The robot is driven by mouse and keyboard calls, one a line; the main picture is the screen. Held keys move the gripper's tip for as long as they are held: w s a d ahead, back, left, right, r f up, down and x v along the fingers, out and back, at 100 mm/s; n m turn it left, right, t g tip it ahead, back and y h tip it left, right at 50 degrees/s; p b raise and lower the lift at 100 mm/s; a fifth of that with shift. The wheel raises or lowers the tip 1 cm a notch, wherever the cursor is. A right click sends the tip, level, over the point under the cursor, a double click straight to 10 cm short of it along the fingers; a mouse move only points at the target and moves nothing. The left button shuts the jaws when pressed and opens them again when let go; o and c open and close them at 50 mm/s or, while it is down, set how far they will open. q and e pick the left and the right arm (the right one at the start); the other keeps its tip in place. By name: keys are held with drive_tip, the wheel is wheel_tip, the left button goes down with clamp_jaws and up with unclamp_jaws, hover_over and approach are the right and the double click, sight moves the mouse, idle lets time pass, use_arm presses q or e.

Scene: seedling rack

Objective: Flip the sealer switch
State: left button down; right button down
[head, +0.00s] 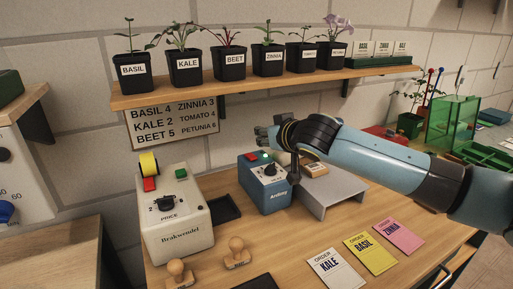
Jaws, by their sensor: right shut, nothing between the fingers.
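A small blue machine (264,189) lettered "Ardent" stands on the wooden bench, and no label on it reads as a sealer. Its top has a black dial, a red part (252,157) and a pale part beside it, which I cannot make out clearly. My right gripper (262,136) comes in from the right and is shut and empty. In the picture its fingertips show just above the back of the blue machine; I cannot tell if they touch anything. My left gripper is not in view.
A cream machine (178,226) marked "PRICE" stands left of the blue one. A grey stand (338,196) is on its right, under my arm. Stamps (237,253) and order cards (371,252) lie in front. A shelf (220,90) with potted seedlings hangs above.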

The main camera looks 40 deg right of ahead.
hover_over(257, 162)
drive_tip(key=w, duration=0.1)
wheel_tip(257, 162, down, 2)
drive_tip(key=shift+d+f, duration=0.1)
drive_tip(key=shift+d, duration=0.05)
drive_tip(key=shift+s+f+p, duration=0.15)
drive_tip(key=shift+f+p, duration=0.05)
drive_tip(key=shift+f, duration=0.45)
drive_tip(key=shift+s+f+p, duration=0.15)
drive_tip(key=shift+f+p, duration=0.05)
drive_tip(key=shift+f, duration=0.4)
drive_tip(key=shift+s+f, duration=0.15)
drive_tip(key=shift+f, duration=0.5)
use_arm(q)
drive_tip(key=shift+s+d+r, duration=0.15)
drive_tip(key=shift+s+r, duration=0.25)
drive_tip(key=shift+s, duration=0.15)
use_arm(e)
drive_tip(key=shift+s+a+f+b, duration=0.1)
drive_tip(key=shift+f+b, duration=0.1)
drive_tip(key=shift+f, duration=0.2)
drive_tip(key=shift+s+a+f+b, duration=0.1)
drive_tip(key=shift+f+b, duration=0.1)
drive_tip(key=shift+f, duration=0.15)
drive_tip(key=shift+r, duration=0.35)
use_arm(q)
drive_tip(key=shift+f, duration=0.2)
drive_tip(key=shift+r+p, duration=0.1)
drive_tip(key=shift+p, duration=0.2)
